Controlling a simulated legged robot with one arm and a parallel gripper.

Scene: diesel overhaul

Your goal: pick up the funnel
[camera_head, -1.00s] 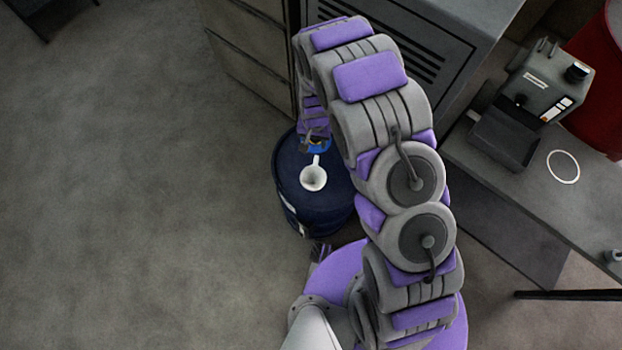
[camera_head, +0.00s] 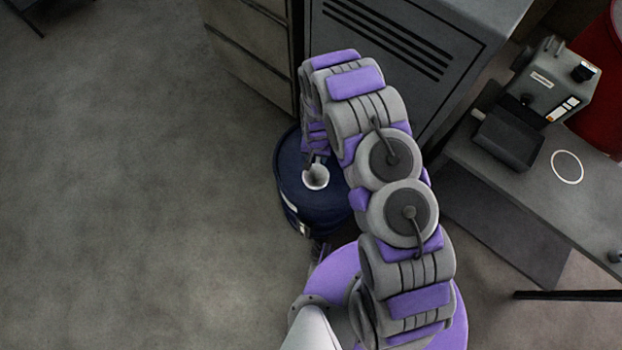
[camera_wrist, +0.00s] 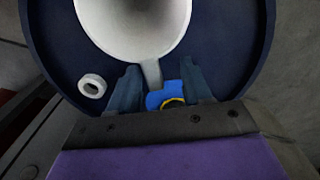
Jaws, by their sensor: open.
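The white funnel (camera_head: 317,180) is on top of a dark blue drum (camera_head: 290,196). In the wrist view, the funnel's wide bowl (camera_wrist: 135,28) is at the top and its narrow part points toward my gripper. My gripper (camera_wrist: 160,82) is open, with one finger on each side of that narrow part and a blue piece with a yellow ring (camera_wrist: 170,97). I cannot tell whether either finger touches the funnel. In the head view, my gripper (camera_head: 315,160) is just beyond the funnel and partly hidden by my arm.
A small white ring-shaped cap (camera_wrist: 92,86) sits on the drum top, left of the fingers. A grey cabinet (camera_head: 420,70) stands behind the drum. At right, a bench (camera_head: 585,190) holds a grey machine (camera_head: 545,85).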

